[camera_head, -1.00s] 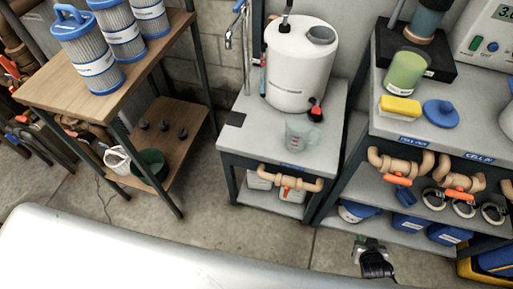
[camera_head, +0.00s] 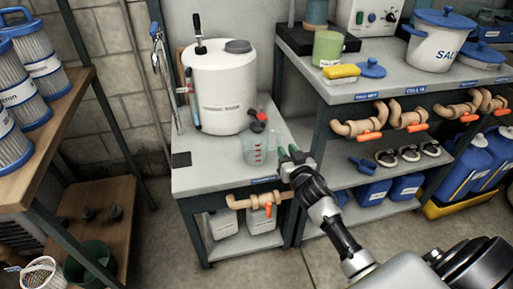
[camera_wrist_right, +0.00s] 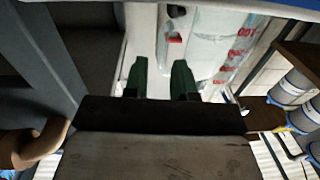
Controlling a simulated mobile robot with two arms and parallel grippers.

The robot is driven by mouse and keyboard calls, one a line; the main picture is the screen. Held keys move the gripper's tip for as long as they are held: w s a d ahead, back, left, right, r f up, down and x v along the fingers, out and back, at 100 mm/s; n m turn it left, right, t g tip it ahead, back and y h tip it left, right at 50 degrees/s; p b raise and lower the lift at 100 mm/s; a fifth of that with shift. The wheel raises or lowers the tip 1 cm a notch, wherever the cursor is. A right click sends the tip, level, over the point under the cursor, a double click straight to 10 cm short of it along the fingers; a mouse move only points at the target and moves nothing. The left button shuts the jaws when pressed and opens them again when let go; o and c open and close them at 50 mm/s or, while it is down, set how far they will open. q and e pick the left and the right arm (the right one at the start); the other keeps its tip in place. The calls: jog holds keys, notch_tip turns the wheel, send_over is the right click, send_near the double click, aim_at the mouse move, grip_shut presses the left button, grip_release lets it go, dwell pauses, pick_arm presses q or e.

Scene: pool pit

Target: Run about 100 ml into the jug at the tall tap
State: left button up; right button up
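The clear measuring jug (camera_head: 255,150) with red marks stands on the grey bench, in front of the white tank (camera_head: 218,90) and close by its red-and-black tap (camera_head: 259,121). The tall chrome tap (camera_head: 157,62) rises at the bench's back left, left of the tank. My right gripper (camera_head: 288,153) is just right of the jug. My left gripper is not in view.
The jug's bench (camera_head: 205,181) has pipework with an orange-handled valve (camera_head: 268,208) along its front. A taller bench (camera_head: 390,84) stands to the right with a green beaker (camera_head: 327,48) and yellow sponge (camera_head: 341,71). A wooden shelf with filter cartridges is at left.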

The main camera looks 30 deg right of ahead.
aim_at(279, 141)
jog(key=w, duration=0.4)
jog(key=w+b, duration=0.1)
jog(key=shift+w+d+f, duration=0.15)
jog(key=shift+w+d, duration=0.1)
jog(key=shift+w, duration=0.15)
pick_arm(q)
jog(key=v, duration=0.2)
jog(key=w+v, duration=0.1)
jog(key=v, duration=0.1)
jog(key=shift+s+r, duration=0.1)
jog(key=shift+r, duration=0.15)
pick_arm(e)
grip_shut()
